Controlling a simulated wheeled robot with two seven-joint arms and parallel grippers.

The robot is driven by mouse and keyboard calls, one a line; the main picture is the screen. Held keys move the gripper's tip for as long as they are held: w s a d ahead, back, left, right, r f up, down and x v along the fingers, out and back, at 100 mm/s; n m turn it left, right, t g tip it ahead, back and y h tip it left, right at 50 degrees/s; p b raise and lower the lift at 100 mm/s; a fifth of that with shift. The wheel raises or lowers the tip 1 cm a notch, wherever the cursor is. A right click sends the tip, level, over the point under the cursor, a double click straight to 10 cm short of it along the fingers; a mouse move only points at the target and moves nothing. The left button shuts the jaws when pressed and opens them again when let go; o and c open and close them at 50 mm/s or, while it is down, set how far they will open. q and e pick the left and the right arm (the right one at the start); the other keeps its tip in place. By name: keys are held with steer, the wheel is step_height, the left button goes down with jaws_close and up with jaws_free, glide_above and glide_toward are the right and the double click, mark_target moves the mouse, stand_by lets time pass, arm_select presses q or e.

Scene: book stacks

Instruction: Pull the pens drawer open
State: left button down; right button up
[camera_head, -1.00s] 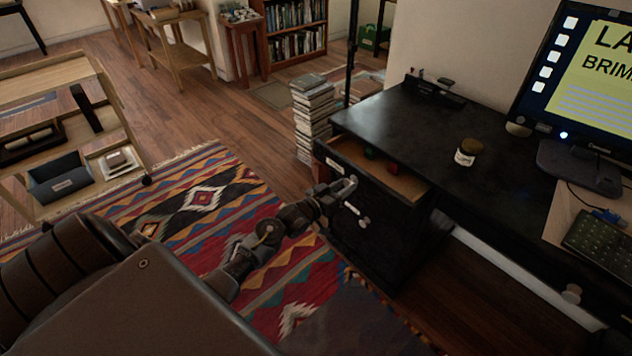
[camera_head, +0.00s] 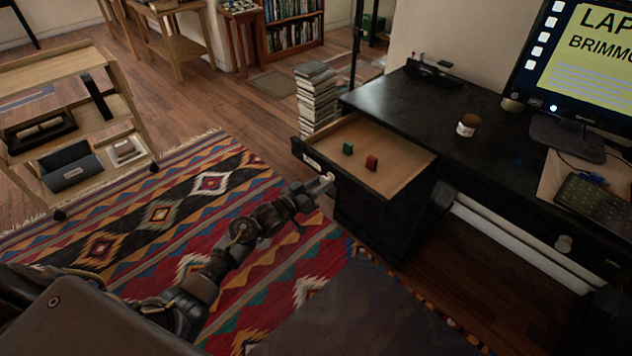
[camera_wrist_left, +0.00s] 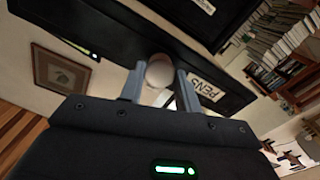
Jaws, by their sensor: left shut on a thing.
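The pens drawer (camera_head: 390,189) is the top drawer of the black desk, and it stands well out from the desk. A green block (camera_head: 355,149) and a red block (camera_head: 371,162) lie on its pale wooden floor. My left gripper (camera_head: 327,182) is at the front of the drawer, shut on its knob. In the left wrist view the round pale knob (camera_wrist_left: 159,72) sits between the two fingers, and a label reading PENS (camera_wrist_left: 207,90) shows on the drawer front beside it. My right gripper is not in view.
The black desk (camera_head: 420,105) carries a small jar (camera_head: 467,125), a monitor (camera_head: 585,60) and a keyboard (camera_head: 595,208). A stack of books (camera_head: 316,95) stands on the floor behind the drawer. A patterned rug (camera_head: 200,220) covers the floor in front.

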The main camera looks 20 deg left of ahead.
arm_select(q)
steer(key=c, duration=1)
jaws_free()
steer(key=shift+s+a, duration=0.1)
steer(key=shift+s, duration=0.05)
